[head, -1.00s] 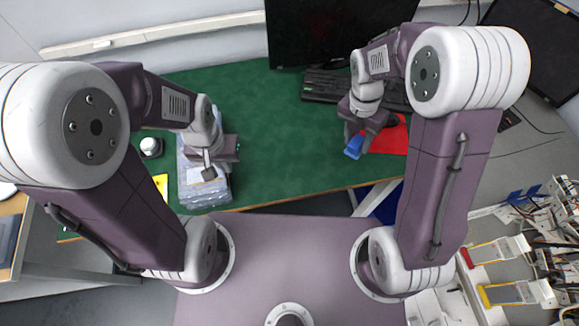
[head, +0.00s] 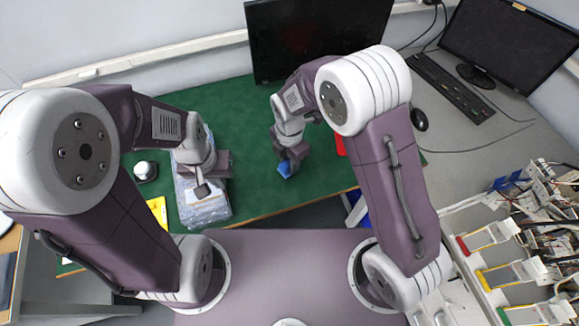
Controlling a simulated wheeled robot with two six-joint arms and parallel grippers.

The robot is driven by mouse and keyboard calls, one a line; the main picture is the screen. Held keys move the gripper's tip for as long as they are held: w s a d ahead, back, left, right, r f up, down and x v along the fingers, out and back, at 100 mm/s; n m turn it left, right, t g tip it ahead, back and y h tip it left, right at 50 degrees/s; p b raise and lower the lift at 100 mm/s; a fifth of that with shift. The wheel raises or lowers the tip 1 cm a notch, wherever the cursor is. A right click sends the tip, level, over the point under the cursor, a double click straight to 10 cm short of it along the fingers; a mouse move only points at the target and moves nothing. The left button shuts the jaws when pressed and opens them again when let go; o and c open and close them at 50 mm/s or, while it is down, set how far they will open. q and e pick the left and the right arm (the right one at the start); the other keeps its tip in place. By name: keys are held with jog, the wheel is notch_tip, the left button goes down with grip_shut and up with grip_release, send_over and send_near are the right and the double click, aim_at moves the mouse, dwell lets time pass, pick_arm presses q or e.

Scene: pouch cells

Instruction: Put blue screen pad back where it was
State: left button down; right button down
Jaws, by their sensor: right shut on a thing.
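The blue screen pad (head: 286,170) is a small blue piece over the green mat, near the table's front edge. My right gripper (head: 288,160) is shut on it and hides its upper part. A stack of pouch cells in clear wrapping (head: 205,211) lies on the mat to the left. My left gripper (head: 212,178) is over this stack and covers part of it. Its fingertips are too small and overlapped to tell whether it is open or shut.
A red item (head: 340,145) shows partly behind my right arm. A dark monitor (head: 310,40) stands at the back. A small white-topped round object (head: 145,170) and a yellow note (head: 158,210) are left of the stack. The green mat (head: 250,190) between the grippers is clear.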

aim_at(289, 168)
jog(key=shift+f, duration=2)
jog(key=c, duration=0.9)
grip_release()
jog(key=shift+o, duration=0.2)
notch_tip(289, 168, up, 12)
jog(key=shift+r+p, duration=0.1)
jog(key=shift+p, duration=0.2)
jog(key=shift+d, duration=0.1)
jog(key=s+d+m, duration=0.5)
jog(key=d+m, duration=0.3)
jog(key=m, duration=0.5)
jog(key=s+d+m+t, duration=0.1)
jog(key=s+d+m, duration=0.4)
jog(key=d+m, duration=0.4)
jog(key=m, duration=0.4)
jog(key=shift+d+f, duration=0.25)
jog(key=shift+d, duration=0.05)
